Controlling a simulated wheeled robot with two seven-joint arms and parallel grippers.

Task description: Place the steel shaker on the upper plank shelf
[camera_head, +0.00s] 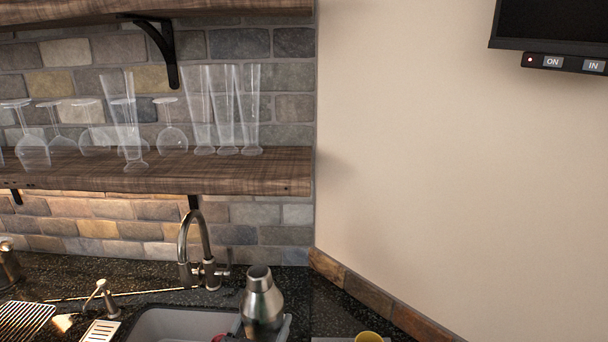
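The steel shaker (262,304) is upright at the bottom of the view, in front of the right end of the sink. Its base is cut off or hidden, so I cannot tell whether it stands on something or is held. A grey piece (285,326) shows close against its right side, with a bit of red low on its left; these may be gripper parts, but I cannot tell whose. No finger gap shows clearly. The upper plank shelf (150,10) runs along the top left; its front edge and underside show, its top surface does not.
The lower plank shelf (220,180) bears several clear glasses. A black bracket (165,50) hangs under the upper shelf. A curved faucet (190,240) rises behind the sink (175,322). A yellow cup (369,337) is at bottom right. A screen (550,22) hangs on the wall.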

